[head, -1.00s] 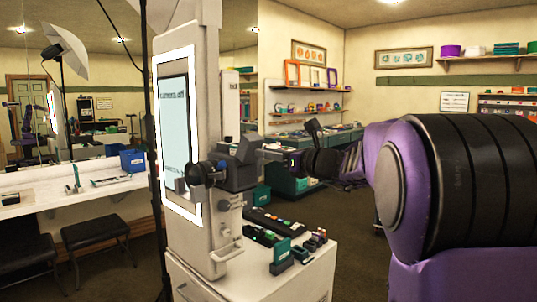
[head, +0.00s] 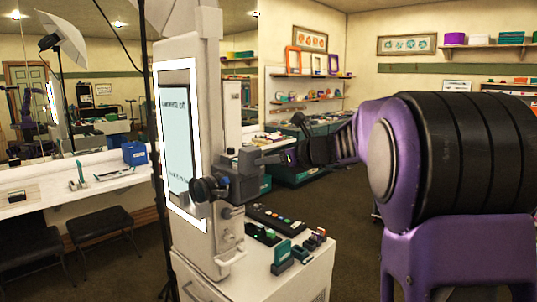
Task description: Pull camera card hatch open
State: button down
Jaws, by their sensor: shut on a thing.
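A dark grey camera (head: 238,175) with a black round lens (head: 206,190) is mounted on the white booth column, beside the lit screen (head: 176,140). My purple and black arm reaches in from the right. My gripper (head: 266,160) is at the camera's right side and is shut on a small part there, which I take to be the card hatch. The hatch itself is too small and too covered by the fingers to make out, so I cannot tell how far open it stands.
Below the camera, a white cabinet top holds a black button panel (head: 277,219) and several small green and dark blocks (head: 283,253). A white counter (head: 70,188) and stools stand left. Open floor lies right of the cabinet.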

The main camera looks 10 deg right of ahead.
jog(key=shift+w+a+r+g+h, duration=0.2)
jog(key=shift+r+g+h, duration=0.1)
jog(key=shift+r+g, duration=0.1)
jog(key=c, duration=0.7)
grip_release()
jog(key=shift+c, duration=0.2)
jog(key=shift+d, duration=0.1)
jog(key=v, duration=1.7)
jog(key=shift+s, duration=0.2)
